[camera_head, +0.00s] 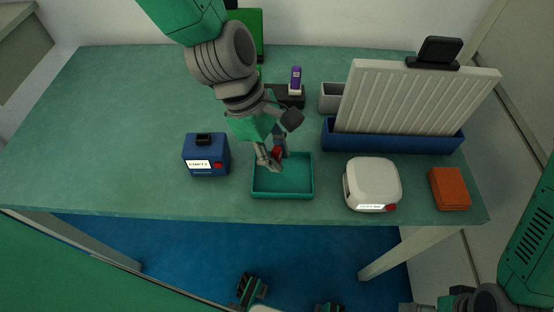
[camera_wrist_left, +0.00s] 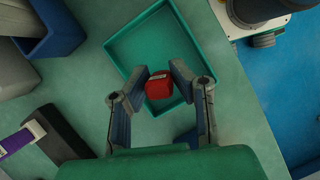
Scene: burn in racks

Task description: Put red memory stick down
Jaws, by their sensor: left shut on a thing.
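The red memory stick (camera_wrist_left: 159,86) is a small red block with a pale mark on one edge, held between the fingertips of my left gripper (camera_wrist_left: 160,84). In the head view the red stick (camera_head: 277,152) is partly hidden by the fingers of the left gripper (camera_head: 270,158). The gripper points down over the back part of a shallow teal tray (camera_head: 283,195), which otherwise looks empty. The tray's floor also shows around the stick in the left wrist view (camera_wrist_left: 140,45). I cannot tell whether the stick touches the tray floor.
A blue box labelled EMPTY (camera_head: 206,160) stands left of the tray; a white rounded box (camera_head: 372,184) and an orange block (camera_head: 449,188) stand right. Behind are a purple stick (camera_head: 296,78) in a black dock and a blue rack (camera_head: 390,139) with a ribbed panel. The table's left is clear.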

